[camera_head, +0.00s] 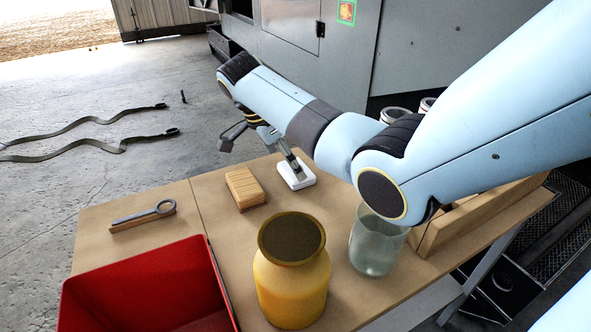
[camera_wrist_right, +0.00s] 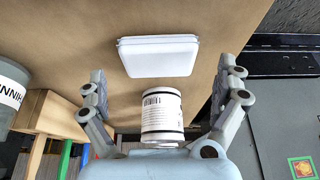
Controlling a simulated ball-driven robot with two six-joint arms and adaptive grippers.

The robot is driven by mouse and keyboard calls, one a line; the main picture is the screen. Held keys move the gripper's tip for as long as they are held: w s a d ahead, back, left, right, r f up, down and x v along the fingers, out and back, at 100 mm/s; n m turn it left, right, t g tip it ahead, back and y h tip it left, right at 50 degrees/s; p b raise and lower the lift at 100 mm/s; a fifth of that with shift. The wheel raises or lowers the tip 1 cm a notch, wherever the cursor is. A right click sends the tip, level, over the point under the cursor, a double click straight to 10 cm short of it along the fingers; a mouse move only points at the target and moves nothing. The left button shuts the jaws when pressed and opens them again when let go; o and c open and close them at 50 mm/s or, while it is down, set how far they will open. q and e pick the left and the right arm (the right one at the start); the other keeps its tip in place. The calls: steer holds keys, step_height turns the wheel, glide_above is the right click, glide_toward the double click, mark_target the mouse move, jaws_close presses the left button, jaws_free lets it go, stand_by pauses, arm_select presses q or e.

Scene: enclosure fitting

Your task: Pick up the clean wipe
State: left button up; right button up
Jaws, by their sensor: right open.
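The clean wipe appears to be the white, folded, flat pad (camera_head: 297,173) lying on the tabletop near its far edge. In the right wrist view the white pad (camera_wrist_right: 158,57) lies ahead of the fingertips and roughly centred between them. My right gripper (camera_head: 265,152) reaches in from the right and hovers near the pad, with one finger partly in front of it. In the right wrist view its fingers (camera_wrist_right: 163,78) are spread wide, with no pad between them. My left gripper is not in view.
A tan ribbed block (camera_head: 246,188) lies left of the pad. A yellow jar (camera_head: 292,285), a clear glass (camera_head: 374,252) and a red bin (camera_head: 140,285) stand nearer. A ring-ended tool (camera_head: 143,215) lies at left. A labelled can (camera_wrist_right: 161,112) shows between the fingers in the wrist view.

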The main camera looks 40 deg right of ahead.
steer(key=x, duration=0.3)
steer(key=shift+s+d+f+b, duration=0.15)
steer(key=shift+d+f+b, duration=0.1)
steer(key=shift+f+b, duration=0.05)
steer(key=c, duration=0.7)
steer(key=shift+r, duration=0.15)
step_height(320, 180, up, 10)
steer(key=shift+f+p, duration=0.1)
steer(key=shift+p, duration=1)
steer(key=o, duration=0.3)
steer(key=c, duration=0.4)
steer(key=shift+c, duration=0.4)
